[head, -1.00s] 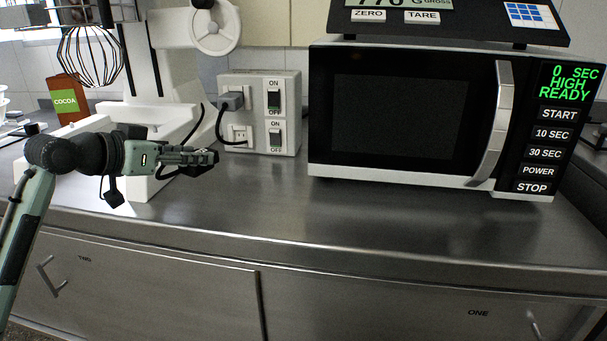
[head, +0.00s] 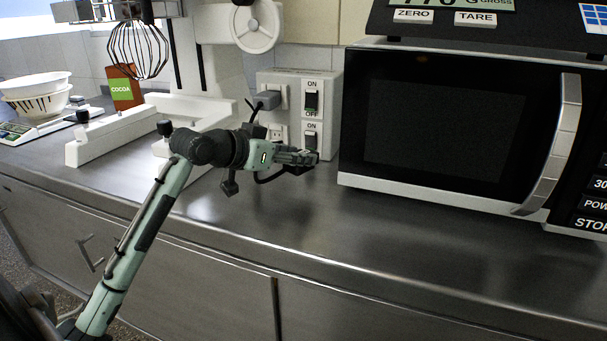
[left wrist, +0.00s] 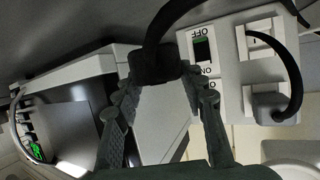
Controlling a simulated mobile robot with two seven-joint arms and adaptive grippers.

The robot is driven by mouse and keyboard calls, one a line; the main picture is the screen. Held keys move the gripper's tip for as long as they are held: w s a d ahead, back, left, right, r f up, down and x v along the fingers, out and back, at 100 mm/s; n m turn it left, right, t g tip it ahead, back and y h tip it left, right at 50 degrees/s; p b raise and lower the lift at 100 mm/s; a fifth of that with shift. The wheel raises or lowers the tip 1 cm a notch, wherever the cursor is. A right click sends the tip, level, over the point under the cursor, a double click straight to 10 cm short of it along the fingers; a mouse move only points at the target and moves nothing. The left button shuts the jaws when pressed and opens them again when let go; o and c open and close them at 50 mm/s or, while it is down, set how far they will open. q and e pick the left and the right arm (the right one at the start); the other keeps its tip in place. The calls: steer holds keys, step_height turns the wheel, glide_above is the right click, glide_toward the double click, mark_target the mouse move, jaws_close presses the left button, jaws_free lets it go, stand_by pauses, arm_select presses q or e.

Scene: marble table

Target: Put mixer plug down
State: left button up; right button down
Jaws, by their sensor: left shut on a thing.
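My left gripper (head: 302,160) is in front of the lower part of the wall socket box in the head view, above the steel counter (head: 330,228). In the left wrist view, its fingertips (left wrist: 160,78) are shut on a dark mixer plug (left wrist: 155,62), with a black cord running up from it. The plug is held in the air and is mostly hidden by the gripper in the head view. The white mixer (head: 222,22) with a wire whisk stands at the back left. My right gripper is not in view.
The socket box (head: 331,85) has two switches; a grey plug (head: 267,100) sits in its upper socket. The microwave (head: 440,130) stands right of my gripper. A cocoa box (head: 121,88) and bowls (head: 38,100) are at the left. The counter in front of the microwave is clear.

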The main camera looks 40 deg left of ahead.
mark_target(303, 191)
arm_select(q)
steer(key=shift+w+d+f, duration=0.4)
steer(key=shift+w+d, duration=0.1)
steer(key=shift+w, duration=0.1)
steer(key=shift+f, duration=0.35)
step_height(303, 191, down, 3)
steer(key=shift+f, duration=0.3)
steer(key=o, duration=1.3)
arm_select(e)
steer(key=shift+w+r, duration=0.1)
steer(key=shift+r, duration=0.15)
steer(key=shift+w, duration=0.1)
